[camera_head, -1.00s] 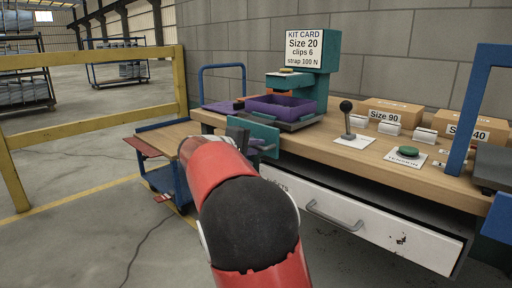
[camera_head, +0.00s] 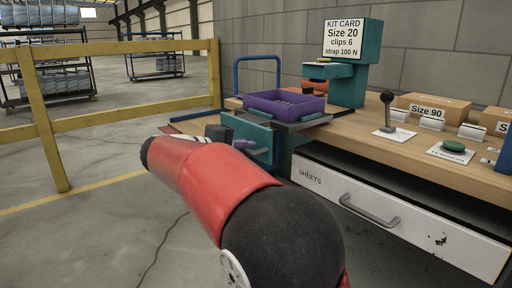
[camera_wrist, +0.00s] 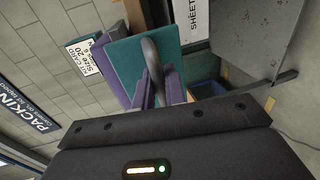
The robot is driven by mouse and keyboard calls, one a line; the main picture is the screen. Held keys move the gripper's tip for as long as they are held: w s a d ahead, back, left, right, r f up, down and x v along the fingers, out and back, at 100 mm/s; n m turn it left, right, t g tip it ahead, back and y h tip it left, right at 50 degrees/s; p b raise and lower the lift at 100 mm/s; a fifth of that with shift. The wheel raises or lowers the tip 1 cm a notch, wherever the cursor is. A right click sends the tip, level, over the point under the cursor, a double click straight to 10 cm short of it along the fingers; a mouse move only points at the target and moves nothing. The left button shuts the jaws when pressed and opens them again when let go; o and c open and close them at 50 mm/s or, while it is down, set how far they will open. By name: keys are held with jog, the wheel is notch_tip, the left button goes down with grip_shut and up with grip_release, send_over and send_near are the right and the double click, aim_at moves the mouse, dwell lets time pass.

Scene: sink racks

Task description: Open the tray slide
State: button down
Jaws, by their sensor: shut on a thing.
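The tray slide has a teal front panel (camera_head: 262,134) at the left end of the bench. A purple tray (camera_head: 272,104) sits on the slide behind it, out in front of the teal press (camera_head: 350,82). In the wrist view, the panel (camera_wrist: 123,52) fills the upper middle, with a curved grey handle (camera_wrist: 152,58) on its face. My gripper (camera_head: 246,146) is at the panel's outer face. Its purple fingers (camera_wrist: 158,90) are shut on the handle in the wrist view. My arm partly hides the grip in the head view.
A white drawer marked SHEETS (camera_head: 410,222) is below the bench top. A lever (camera_head: 387,112) and a green button (camera_head: 453,147) stand on the bench (camera_head: 350,140). A yellow rail (camera_head: 120,117) is at left. The floor between rail and bench has clear room.

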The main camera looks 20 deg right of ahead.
jog(key=shift+s+a, duration=0.1)
jog(key=shift+a, duration=0.2)
jog(key=c, duration=1.5)
grip_release()
jog(key=shift+c, duration=0.2)
jog(key=v, duration=0.7)
jog(key=shift+a+p, duration=0.35)
jog(key=shift+p, duration=0.1)
jog(key=shift+s+d, duration=0.1)
jog(key=shift+s, duration=0.05)
